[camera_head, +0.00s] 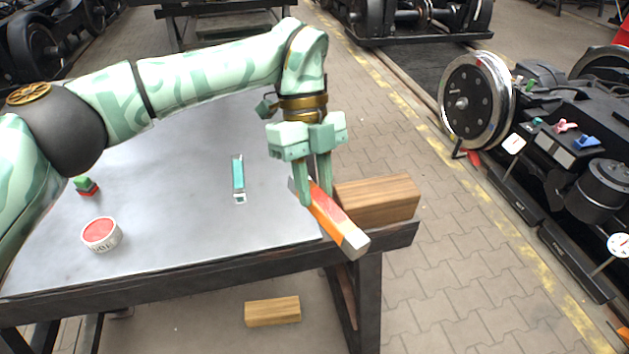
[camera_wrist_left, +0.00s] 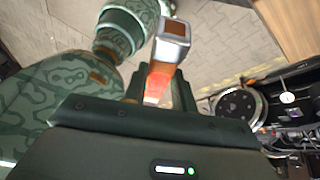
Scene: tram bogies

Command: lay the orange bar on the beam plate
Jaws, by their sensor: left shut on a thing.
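The orange bar (camera_head: 335,224), with a red section and grey metal ends, is in my left gripper (camera_head: 317,195). The fingers are shut around its red part. It slants over the table's front right edge, its near end out past the edge and tilted down. In the left wrist view the bar (camera_wrist_left: 161,68) sticks out between the fingers. Its far end in the head view is partly hidden by the fingers. The black bogie (camera_head: 540,85) stands at the right, apart from the bar. I cannot tell which of its surfaces is the beam plate. My right gripper is not in view.
A wooden block (camera_head: 384,200) sits on the table's right corner, close beside the bar. The grey table (camera_head: 180,215) also holds a teal strip (camera_head: 238,178) and a red-topped tin (camera_head: 101,235). Another wooden block (camera_head: 272,311) lies below. Paved floor separates table and bogie.

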